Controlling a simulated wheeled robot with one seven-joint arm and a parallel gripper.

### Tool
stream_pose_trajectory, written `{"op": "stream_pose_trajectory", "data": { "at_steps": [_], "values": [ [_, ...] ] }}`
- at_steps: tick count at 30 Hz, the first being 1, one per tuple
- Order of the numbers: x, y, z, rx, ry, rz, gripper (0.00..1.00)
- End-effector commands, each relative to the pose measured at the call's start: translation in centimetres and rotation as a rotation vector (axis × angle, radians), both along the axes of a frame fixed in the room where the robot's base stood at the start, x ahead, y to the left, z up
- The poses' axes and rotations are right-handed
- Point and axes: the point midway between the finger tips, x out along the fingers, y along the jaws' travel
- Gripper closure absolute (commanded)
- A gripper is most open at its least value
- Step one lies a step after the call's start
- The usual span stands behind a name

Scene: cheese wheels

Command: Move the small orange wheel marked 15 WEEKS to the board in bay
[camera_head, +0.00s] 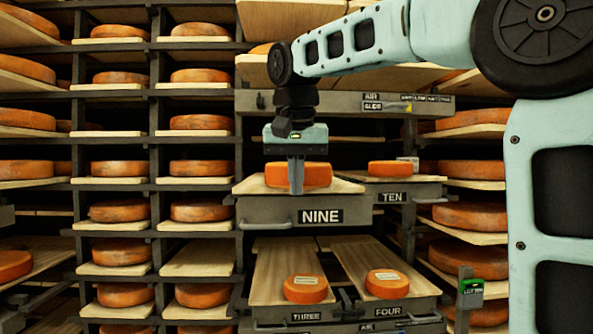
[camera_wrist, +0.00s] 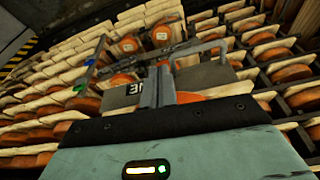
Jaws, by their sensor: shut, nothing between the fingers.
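Small orange wheels stand on the boards of bays NINE, TEN, THREE and FOUR. The wheel in NINE (camera_head: 318,175) is partly hidden behind my gripper (camera_head: 296,190), and it also shows in the wrist view (camera_wrist: 189,97). My gripper is shut and empty, fingers pointing down across that wheel's front; I cannot tell whether they touch it. The wheels in THREE (camera_head: 306,292) and FOUR (camera_head: 387,287) carry pale labels on top. The wheel in TEN (camera_head: 385,169) has a pale tag behind it. No label is legible, so I cannot tell which is marked 15 WEEKS.
The NINE drawer front (camera_head: 265,211) has handles and juts out below my gripper. The THREE board (camera_head: 275,270) and FOUR board (camera_head: 350,255) are bare behind their wheels. A grey AIR/SLIDE shelf (camera_head: 340,103) is above. Racks of large wheels (camera_head: 201,211) flank both sides.

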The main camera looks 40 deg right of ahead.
Motion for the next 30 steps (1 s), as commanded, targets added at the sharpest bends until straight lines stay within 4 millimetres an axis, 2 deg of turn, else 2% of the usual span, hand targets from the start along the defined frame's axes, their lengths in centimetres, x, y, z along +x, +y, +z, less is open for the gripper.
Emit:
{"op": "stream_pose_trajectory", "data": {
  "at_steps": [1, 6, 20, 27, 30],
  "values": [
    [0.5, -0.5, 0.6, 0.0, 0.003, -0.002, 1.0],
    [1.7, -1.4, 0.3, 0.001, 0.002, 0.0, 1.0],
    [2.1, -1.7, 0.1, 0.0, 0.0, 0.001, 1.0],
    [3.8, -3.1, 0.0, -0.001, 0.001, 0.0, 1.0],
    [3.8, -3.1, 0.1, -0.001, 0.001, 0.001, 1.0]
  ]
}}
